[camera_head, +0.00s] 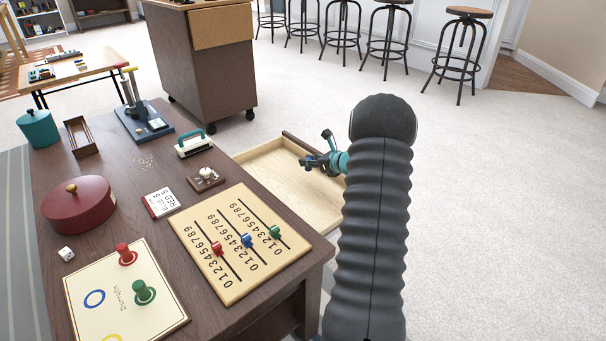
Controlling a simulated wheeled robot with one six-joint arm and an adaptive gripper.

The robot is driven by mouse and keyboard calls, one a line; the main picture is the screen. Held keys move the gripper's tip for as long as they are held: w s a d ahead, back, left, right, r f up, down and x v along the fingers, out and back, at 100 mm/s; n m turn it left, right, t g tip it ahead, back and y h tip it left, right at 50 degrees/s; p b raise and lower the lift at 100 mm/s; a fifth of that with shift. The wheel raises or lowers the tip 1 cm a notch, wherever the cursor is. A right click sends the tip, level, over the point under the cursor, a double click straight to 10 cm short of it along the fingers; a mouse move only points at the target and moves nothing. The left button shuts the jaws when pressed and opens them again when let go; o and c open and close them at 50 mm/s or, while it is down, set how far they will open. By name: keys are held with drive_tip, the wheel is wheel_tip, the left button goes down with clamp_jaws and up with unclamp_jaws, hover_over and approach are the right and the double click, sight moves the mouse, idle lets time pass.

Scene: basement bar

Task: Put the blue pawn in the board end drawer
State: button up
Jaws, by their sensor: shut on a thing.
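The open drawer (262,166) is light wood and sticks out from the right side of the dark table, and the part of its floor I can see is bare. My gripper (308,161) is over the drawer's right part, with its fingers pointing left. It is shut on a small dark blue thing, which looks like the blue pawn, mostly covered by the fingers. The game board (80,285) carries a red pawn (124,252) and a green pawn (143,291) on rings. Its blue ring (94,298) is empty.
A number board (196,255) with red, blue and green sliders lies beside the drawer. A red round box (78,208), a die (66,254), a card (161,203), a teal-handled block (194,144) and a teal pot (38,128) stand on the table. Carpet is clear at right.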

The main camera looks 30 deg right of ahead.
sight(304, 181)
drive_tip(key=shift+w+a+f, duration=0.5)
drive_tip(key=shift+w+f, duration=0.1)
drive_tip(key=shift+w, duration=0.05)
drive_tip(key=shift+f, duration=1.85)
drive_tip(key=shift+b, duration=0.3)
drive_tip(key=shift+f, duration=0.15)
drive_tip(key=o, duration=0.8)
